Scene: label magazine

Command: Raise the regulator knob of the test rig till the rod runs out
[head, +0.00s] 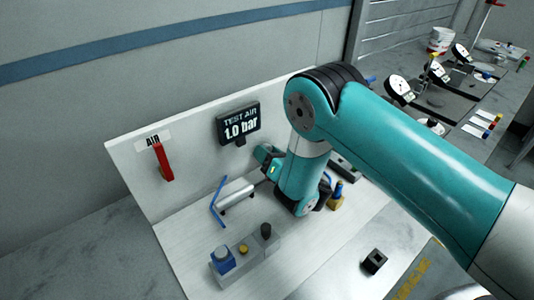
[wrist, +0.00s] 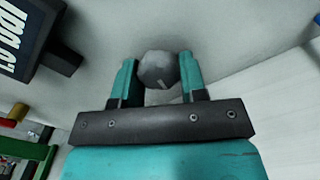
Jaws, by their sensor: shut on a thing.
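The regulator knob (wrist: 158,68) is a grey round knob with a pale pointer mark, on the white panel in the wrist view. My gripper (wrist: 158,82) is shut on it, one teal finger on each side. In the head view my gripper (head: 268,162) is at the panel just below the display, and my arm hides the knob. The display (head: 240,124) reads TEST AIR 1.0 bar. A silver cylinder (head: 236,192) with a blue tube (head: 217,205) lies on the rig's white base. I cannot tell how far its rod is out.
A red lever (head: 163,162) hangs below the AIR label (head: 153,139). A block with blue, yellow and dark buttons (head: 243,262) stands at the front. A small black block (head: 374,261) sits at right. Several gauges (head: 398,90) stand on the bench beyond my arm.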

